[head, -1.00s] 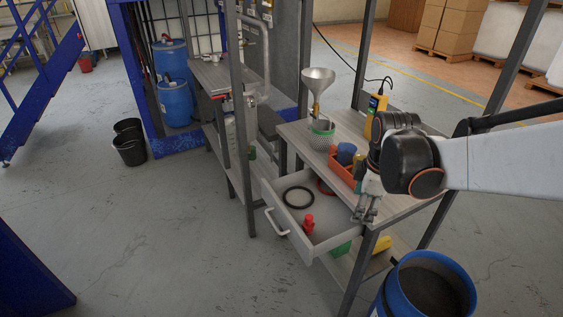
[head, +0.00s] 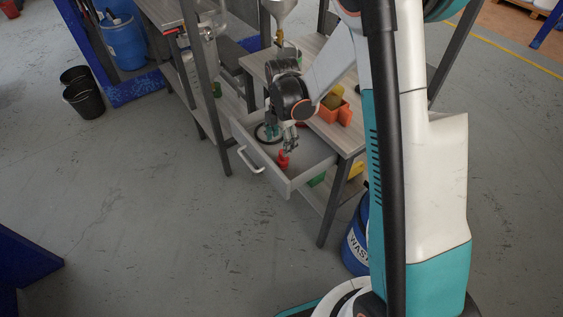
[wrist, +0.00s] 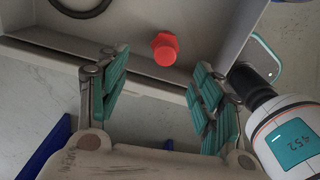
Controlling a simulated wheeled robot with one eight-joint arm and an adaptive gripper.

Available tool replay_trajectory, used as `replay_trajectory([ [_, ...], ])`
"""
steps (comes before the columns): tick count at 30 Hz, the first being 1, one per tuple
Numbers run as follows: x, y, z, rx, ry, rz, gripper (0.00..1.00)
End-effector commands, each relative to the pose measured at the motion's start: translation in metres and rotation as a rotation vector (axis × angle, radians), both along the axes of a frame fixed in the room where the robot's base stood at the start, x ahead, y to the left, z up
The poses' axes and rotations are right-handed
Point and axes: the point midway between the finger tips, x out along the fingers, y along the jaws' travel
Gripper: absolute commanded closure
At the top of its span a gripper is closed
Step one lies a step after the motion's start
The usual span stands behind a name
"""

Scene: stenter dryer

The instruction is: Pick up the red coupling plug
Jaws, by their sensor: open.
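The red coupling plug (head: 283,160) stands in the open drawer (head: 314,171), near its front right part. The fingers appear apart from the plug.
A black ring (wrist: 80,5) lies in the drawer. The drawer's walls and white handle (head: 249,160) are close by. Orange bins (head: 338,112) sit on the bench above. A metal funnel (head: 281,10) and a frame post (head: 207,85) stand nearby. A blue waste drum (head: 355,245) is below right.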

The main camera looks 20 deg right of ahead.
Motion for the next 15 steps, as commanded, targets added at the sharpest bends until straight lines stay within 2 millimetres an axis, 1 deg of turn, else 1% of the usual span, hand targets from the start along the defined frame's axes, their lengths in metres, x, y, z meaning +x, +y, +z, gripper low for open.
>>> replay_trajectory([
  [1, 0.001, 0.0, -0.011, 0.0, 0.0, 0.0, 0.4],
  [3, 0.001, 0.0, -0.018, 0.0, 0.0, 0.0, 0.4],
  [11, 0.0, -0.001, -0.031, 0.0, 0.0, -0.001, 0.4],
  [15, -0.001, -0.004, -0.048, 0.0, 0.0, -0.002, 0.4],
])
